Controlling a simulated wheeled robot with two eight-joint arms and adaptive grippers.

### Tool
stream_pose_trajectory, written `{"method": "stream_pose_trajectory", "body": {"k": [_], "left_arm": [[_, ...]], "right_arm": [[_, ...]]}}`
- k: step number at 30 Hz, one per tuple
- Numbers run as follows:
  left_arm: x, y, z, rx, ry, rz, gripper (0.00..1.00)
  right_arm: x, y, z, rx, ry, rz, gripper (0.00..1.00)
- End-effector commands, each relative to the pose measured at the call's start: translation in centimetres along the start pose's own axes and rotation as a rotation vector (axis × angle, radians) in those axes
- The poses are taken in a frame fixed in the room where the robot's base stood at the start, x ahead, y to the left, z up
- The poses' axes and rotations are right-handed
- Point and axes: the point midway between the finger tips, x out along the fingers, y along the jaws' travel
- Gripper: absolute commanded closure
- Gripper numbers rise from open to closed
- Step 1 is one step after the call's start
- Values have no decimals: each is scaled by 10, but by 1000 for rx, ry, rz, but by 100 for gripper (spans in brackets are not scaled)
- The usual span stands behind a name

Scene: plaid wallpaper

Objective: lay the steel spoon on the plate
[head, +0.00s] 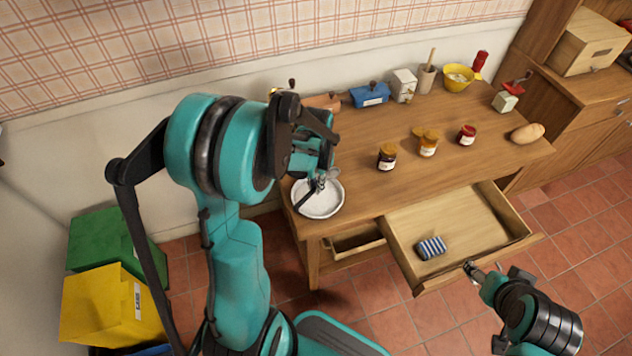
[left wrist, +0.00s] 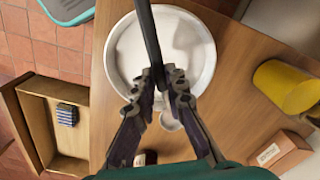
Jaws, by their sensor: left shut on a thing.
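The plate (head: 330,205) is a round white dish at the left end of the wooden table. It also shows in the left wrist view (left wrist: 197,50). My left gripper (head: 320,181) is over the plate and shut on the spoon (head: 305,201). In the left wrist view the gripper (left wrist: 162,84) pinches the spoon's long dark handle (left wrist: 147,30), which crosses the plate. The spoon's pale bowl (left wrist: 170,122) shows partly between the fingers. I cannot tell whether the spoon touches the plate. My right gripper (head: 473,270) is at the open drawer's front edge; its jaws are unclear.
The open drawer (head: 465,215) holds a blue striped bundle (head: 431,248). Several jars, including a dark one (head: 387,157), stand mid-table. A blue box (head: 369,94) and a yellow bowl (head: 458,77) stand at the back. Green (head: 105,240) and yellow (head: 105,305) bins are on the floor.

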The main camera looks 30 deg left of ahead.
Motion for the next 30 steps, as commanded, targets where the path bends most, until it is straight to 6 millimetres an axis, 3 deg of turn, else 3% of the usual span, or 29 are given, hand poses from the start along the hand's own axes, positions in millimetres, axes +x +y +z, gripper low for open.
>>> {"method": "stream_pose_trajectory", "body": {"k": [4,13,14,16,26,30], "left_arm": [[12,0,0,0,0,0,100],[12,0,0,0,0,0,100],[12,0,0,0,0,0,80],[12,0,0,0,0,0,64],[10,0,0,0,0,0,64],[-5,0,0,0,0,0,64]], "right_arm": [[8,0,5,0,0,0,35],[7,0,5,0,0,0,35],[7,0,5,0,0,0,35],[7,0,5,0,0,0,35],[7,0,5,0,0,0,35],[7,0,5,0,0,0,35]]}}
